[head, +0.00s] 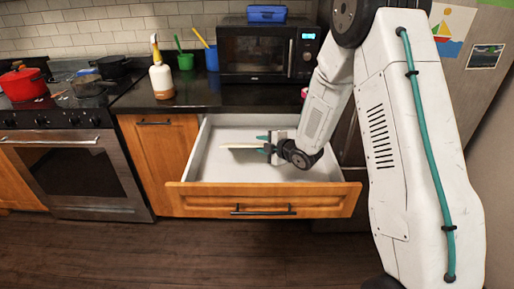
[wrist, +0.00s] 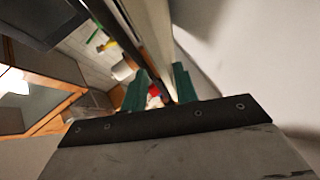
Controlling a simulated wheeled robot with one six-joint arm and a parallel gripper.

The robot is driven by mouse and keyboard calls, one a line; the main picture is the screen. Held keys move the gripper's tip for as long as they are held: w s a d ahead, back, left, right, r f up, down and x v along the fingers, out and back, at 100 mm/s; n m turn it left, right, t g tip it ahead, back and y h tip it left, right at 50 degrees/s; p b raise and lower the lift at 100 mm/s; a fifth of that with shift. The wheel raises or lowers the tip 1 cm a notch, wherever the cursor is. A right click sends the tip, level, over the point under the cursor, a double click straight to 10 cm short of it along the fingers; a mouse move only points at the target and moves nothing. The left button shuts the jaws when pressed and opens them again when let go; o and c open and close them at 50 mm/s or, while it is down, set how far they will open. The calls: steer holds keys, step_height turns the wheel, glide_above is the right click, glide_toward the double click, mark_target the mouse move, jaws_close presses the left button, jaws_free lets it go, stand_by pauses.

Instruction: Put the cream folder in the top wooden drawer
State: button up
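The cream folder (head: 240,146) shows as a thin pale strip inside the open top wooden drawer (head: 262,199), within its white interior. My gripper (head: 262,144) reaches into the drawer from the right, its teal fingers on either side of the folder's near end. The folder seems close to the right finger; contact is unclear. Whether it rests on the drawer floor cannot be told.
The black counter (head: 210,97) above the drawer holds a microwave (head: 262,52), a soap bottle (head: 161,76) and cups. A stove with a red pot (head: 24,83) stands at left. The drawer's white floor has free room around the folder.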

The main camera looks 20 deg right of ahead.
steer(key=v, duration=1.2)
stand_by(0.4)
